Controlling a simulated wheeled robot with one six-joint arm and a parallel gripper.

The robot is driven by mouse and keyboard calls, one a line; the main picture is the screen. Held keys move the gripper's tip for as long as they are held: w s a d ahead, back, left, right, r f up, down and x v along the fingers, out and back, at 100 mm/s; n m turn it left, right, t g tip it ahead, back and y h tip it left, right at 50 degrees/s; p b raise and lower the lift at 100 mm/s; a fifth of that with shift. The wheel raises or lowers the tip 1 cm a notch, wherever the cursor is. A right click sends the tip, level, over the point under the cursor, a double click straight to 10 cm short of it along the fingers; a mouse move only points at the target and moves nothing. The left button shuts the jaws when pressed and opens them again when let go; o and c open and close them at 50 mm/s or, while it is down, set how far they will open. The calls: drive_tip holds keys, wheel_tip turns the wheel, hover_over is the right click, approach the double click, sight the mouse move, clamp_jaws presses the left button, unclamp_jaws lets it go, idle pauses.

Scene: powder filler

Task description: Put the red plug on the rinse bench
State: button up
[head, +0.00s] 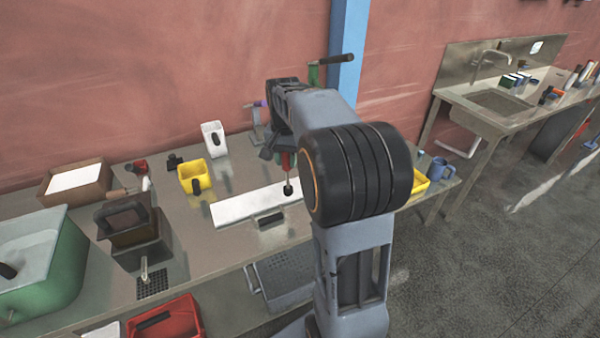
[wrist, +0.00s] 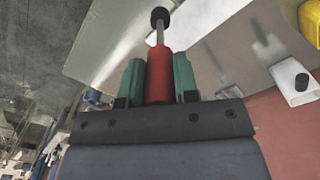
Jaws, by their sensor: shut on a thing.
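The red plug (head: 287,161) is a red cylinder with a thin grey rod and a black knob at its end. It also shows in the wrist view (wrist: 159,75), between the two green fingers of my gripper (wrist: 160,82), which is shut on it. In the head view my gripper (head: 287,156) holds it upright, knob down, above or at the white board; contact cannot be told. The rinse bench (head: 450,97), taken to be the steel bench with a sink and tap, stands at the right back, away from my gripper.
The work table (head: 210,235) holds a white board (head: 240,205), yellow bin (head: 195,177), white container (head: 214,139), blue mug (head: 438,170) and green tub (head: 45,265). Bottles and boxes stand around the sink (head: 497,102). A blue post (head: 347,50) rises behind my arm. Open floor lies at right.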

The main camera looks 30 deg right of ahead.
drive_tip(key=w+d+f+p, duration=0.1)
drive_tip(key=d+f, duration=0.5)
drive_tip(key=f, duration=0.3)
drive_tip(key=shift+w+f, duration=0.2)
drive_tip(key=shift+f, duration=0.2)
drive_tip(key=o, duration=0.9)
